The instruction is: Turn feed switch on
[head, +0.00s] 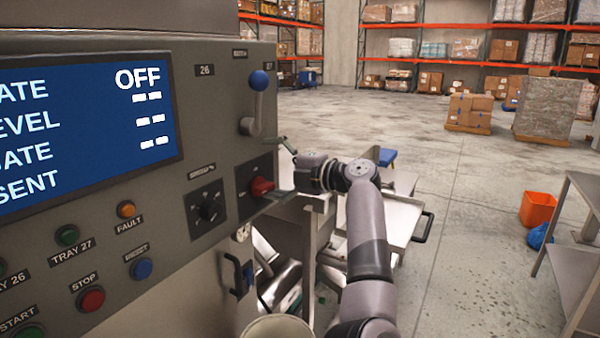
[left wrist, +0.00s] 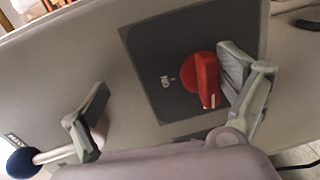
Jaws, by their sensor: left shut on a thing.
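The red rotary switch (head: 262,187) sits on a dark plate at the panel's right edge. In the left wrist view the red knob (left wrist: 207,80) has a white mark at one end, and an upside-down "ON" label is beside it. One finger pad lies against the knob's side. The other finger appears well apart from it, near the blue-balled lever. The display (head: 85,130) reads "OFF" on its top line. My right gripper is not in view.
The lever with the blue ball (head: 258,82) is above the switch. A black selector (head: 207,208) is left of it, with several push buttons lower left. A steel table (head: 575,275) and an orange bin (head: 537,209) stand at right. Open floor lies beyond.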

